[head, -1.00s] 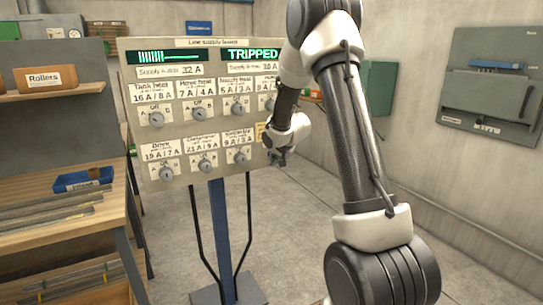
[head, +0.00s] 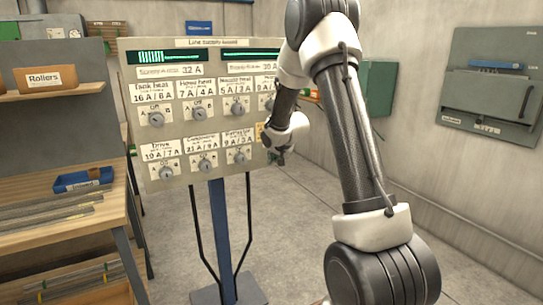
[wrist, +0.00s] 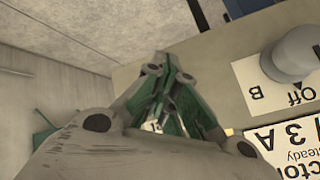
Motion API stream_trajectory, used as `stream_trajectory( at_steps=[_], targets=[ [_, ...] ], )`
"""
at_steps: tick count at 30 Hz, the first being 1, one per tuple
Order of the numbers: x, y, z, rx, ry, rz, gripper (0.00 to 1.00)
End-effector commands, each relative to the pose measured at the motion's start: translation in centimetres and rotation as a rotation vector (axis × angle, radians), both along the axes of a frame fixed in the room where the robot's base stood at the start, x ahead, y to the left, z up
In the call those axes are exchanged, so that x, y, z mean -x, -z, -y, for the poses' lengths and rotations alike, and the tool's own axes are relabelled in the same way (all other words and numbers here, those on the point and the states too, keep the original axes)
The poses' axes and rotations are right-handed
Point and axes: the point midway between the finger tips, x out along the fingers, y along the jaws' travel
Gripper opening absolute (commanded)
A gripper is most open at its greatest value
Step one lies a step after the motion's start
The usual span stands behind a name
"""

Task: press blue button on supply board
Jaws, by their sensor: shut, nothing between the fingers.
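The supply board (head: 180,85) is a beige panel on a blue post, with labelled knobs and two dark displays. The left display (head: 165,56) and the right display (head: 250,54) both show green bars. My gripper (head: 278,158) is at the board's lower right edge, its fingers shut and empty. In the wrist view my gripper (wrist: 168,75) points at the board's face (wrist: 215,75), beside a grey knob (wrist: 292,55) marked Off. I see no blue button; that part of the board is covered by my gripper and arm. I cannot tell whether the fingertips touch the board.
A wooden workbench (head: 60,190) with a blue bin (head: 83,180) and metal rods stands at the left. A Rollers box (head: 45,78) sits on a shelf above it. A grey-green wall cabinet (head: 490,95) hangs at the right. The floor (head: 295,235) right of the post is clear.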

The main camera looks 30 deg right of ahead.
Motion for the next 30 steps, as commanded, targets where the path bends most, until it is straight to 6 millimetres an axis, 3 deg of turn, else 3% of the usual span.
stream_trajectory(
  at_steps=[30],
  targets=[
    [2.3,-0.1,0.1,0.000,0.000,0.001,0.00]
  ],
)
